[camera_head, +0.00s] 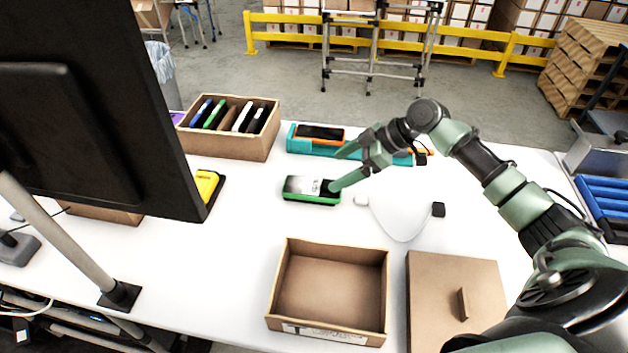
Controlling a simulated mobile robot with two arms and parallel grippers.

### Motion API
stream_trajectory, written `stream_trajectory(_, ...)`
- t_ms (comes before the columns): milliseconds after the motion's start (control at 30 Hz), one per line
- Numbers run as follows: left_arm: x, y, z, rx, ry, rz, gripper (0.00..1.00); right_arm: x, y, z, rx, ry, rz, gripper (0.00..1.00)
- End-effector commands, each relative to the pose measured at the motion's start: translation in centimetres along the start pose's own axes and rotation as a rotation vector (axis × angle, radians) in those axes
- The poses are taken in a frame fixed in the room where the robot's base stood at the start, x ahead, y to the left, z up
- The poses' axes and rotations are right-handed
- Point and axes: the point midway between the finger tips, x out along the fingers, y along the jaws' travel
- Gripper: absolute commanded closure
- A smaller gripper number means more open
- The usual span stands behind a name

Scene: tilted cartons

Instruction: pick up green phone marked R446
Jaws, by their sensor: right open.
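A phone with a green edge and a dark and pale grey face (304,186) lies flat on the white table, near the middle of the head view. Any R446 marking is too small to read. My right gripper (336,172) is open, with its fingers apart and nothing between them. Its nearer fingertip overlaps the right end of the phone in the picture; I cannot tell whether it touches. The other fingertip is farther back, above the table. My left gripper is not in view.
Behind the phone, a teal tray (299,146) holds a dark phone with an orange edge (320,132). A carton of upright phones (231,144) stands back left. An empty open carton (330,287) and a cardboard lid (440,275) lie in front. A monitor (85,100) blocks the left.

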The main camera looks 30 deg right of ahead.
Motion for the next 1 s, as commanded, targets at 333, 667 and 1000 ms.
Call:
stream_trajectory(333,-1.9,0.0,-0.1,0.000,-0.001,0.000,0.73,3.8,-0.7,-0.2,0.002,0.001,-0.003,0.09)
stream_trajectory(667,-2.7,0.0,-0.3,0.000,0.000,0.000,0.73,7.4,-0.8,0.2,-0.001,0.000,0.001,0.09)
stream_trajectory(1000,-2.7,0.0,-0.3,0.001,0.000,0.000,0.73,7.4,-0.9,0.2,-0.001,-0.001,0.000,0.54)
